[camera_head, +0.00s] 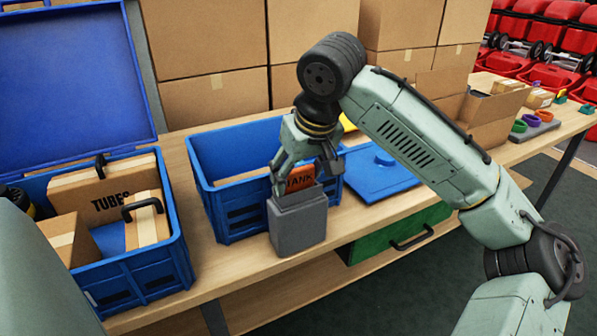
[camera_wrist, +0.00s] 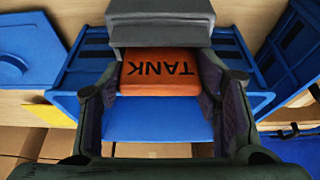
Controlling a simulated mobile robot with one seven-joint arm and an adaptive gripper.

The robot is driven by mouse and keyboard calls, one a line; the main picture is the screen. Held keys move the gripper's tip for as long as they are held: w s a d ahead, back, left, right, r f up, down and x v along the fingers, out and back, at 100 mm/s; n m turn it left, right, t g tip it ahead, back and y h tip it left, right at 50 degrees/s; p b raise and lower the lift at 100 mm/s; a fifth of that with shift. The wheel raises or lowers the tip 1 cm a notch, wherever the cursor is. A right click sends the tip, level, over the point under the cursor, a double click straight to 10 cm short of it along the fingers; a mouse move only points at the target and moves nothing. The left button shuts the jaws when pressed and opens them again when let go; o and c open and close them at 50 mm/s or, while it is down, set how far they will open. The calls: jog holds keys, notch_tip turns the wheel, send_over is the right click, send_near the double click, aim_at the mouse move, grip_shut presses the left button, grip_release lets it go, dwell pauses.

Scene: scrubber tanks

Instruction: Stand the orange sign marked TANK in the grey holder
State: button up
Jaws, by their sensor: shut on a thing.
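The orange sign (camera_head: 301,178) marked TANK is upright, with its lower part hidden in or behind the top of the grey holder (camera_head: 298,222). My gripper (camera_head: 305,168) is above the holder and shut on the sign's sides. In the wrist view the orange sign (camera_wrist: 160,72) shows upside-down letters between the two fingers of my gripper (camera_wrist: 160,95). The grey holder (camera_wrist: 160,28) covers one edge of the sign there. Whether the sign rests on the holder's floor cannot be seen.
An open blue crate (camera_head: 222,200) stands right behind the holder. A blue lid (camera_head: 385,180) lies to the right. A blue box with cartons (camera_head: 150,275) stands left. A green drawer (camera_head: 400,235) is below the wooden tabletop (camera_head: 225,270). Cardboard boxes (camera_head: 205,40) line the back.

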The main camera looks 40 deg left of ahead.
jog(key=shift+f, duration=0.1)
dwell(0.3)
jog(key=o, duration=1.2)
jog(key=shift+o, duration=0.4)
jog(key=o, duration=0.4)
notch_tip(320, 180, up, 7)
jog(key=p, duration=0.7)
dwell(0.4)
